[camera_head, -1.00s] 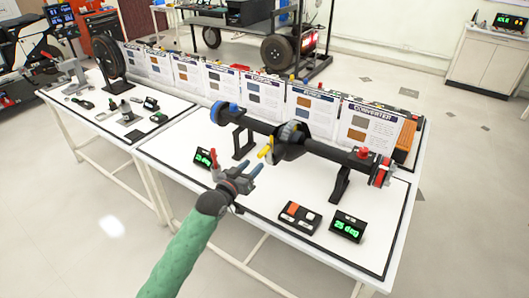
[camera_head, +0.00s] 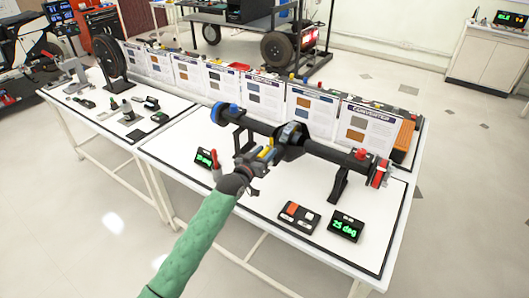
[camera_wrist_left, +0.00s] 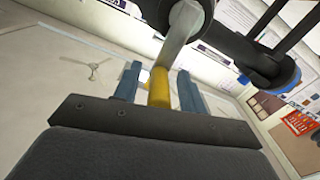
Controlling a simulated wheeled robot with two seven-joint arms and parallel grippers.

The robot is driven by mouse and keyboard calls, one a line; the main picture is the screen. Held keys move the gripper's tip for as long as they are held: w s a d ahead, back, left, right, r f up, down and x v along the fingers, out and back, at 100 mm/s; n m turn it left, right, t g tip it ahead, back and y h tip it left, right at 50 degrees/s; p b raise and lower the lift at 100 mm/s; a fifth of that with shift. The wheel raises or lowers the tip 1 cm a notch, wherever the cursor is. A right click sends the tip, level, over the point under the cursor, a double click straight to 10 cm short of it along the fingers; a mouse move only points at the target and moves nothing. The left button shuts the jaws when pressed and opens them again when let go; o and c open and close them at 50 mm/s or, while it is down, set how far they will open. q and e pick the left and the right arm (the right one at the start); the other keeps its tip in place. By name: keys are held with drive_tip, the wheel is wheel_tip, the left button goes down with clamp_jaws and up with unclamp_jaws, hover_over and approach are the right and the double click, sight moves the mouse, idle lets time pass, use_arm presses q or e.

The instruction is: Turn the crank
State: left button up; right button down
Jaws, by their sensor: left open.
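The crank shows as a yellow handle (camera_head: 266,154) on the near side of the round hub (camera_head: 291,138) of a black axle. In the left wrist view, the yellow handle (camera_wrist_left: 159,88) stands between my two blue-grey fingers, with its grey arm (camera_wrist_left: 181,35) rising above it. My left gripper (camera_head: 258,159) is open around the handle, with a gap visible on both sides in the wrist view. Its fingers partly hide the handle in the head view. My right gripper is not in view.
The axle (camera_head: 325,152) rests on black stands on a white table. A display (camera_head: 346,228) reads 25 deg, and a control box (camera_head: 298,217) lies beside it. Information panels (camera_head: 312,108) line the back.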

use_arm(q)
drive_tip(key=shift+c, duration=0.2)
clamp_jaws()
drive_tip(key=shift+s+d+f+m, duration=0.1)
drive_tip(key=shift+s+d+m, duration=0.05)
drive_tip(key=shift+d+m, duration=0.15)
idle(0.5)
